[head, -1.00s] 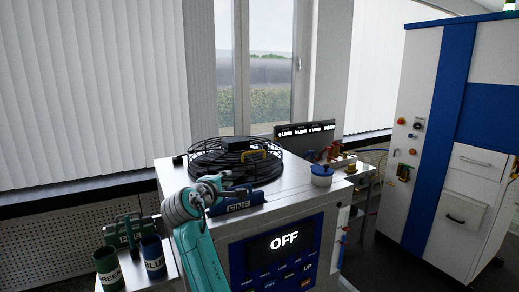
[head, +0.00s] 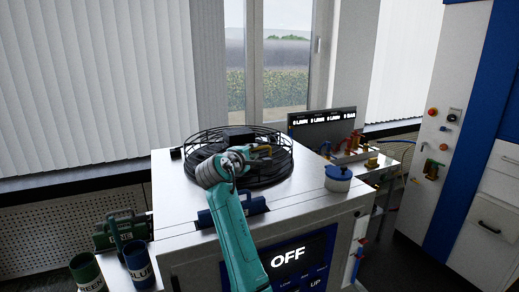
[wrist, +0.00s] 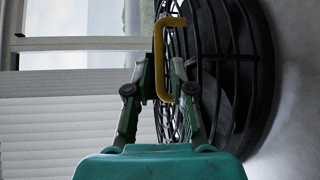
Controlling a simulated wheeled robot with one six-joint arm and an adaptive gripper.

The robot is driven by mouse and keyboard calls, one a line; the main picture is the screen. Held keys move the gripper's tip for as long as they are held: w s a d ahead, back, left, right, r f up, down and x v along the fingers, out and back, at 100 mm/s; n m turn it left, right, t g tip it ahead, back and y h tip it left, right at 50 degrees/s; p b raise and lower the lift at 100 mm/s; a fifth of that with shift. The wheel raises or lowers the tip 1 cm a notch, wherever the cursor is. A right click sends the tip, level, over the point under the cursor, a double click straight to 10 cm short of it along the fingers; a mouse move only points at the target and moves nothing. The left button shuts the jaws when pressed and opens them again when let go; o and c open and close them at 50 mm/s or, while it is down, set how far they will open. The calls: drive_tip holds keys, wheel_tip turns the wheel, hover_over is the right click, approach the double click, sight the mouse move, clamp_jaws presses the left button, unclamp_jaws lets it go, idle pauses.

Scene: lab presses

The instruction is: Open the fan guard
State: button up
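The fan guard (head: 207,135) is a round black wire cage on top of the metal machine cabinet. It lies flat and looks closed. In the wrist view the guard (wrist: 235,70) fills the right half, turned on its side. Its yellow handle (wrist: 159,55) is a bent bar, seen between the fingers of my gripper (wrist: 165,70). The fingers are apart, one on each side of the bar, and I see no clear contact. In the head view my gripper (head: 258,153) is over the right part of the guard and partly hides the handle.
The cabinet (head: 305,202) shows OFF on its front display (head: 288,258). A blue-lidded white pot (head: 338,180) stands right of the guard. Green (head: 86,272) and blue (head: 138,264) cups stand at the lower left. A side table with valves (head: 362,160) is behind right.

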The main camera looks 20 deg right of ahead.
sight(258, 149)
drive_tip(key=x, duration=0.5)
drive_tip(key=shift+w+d, duration=0.15)
drive_tip(key=shift+w, duration=0.15)
clamp_jaws()
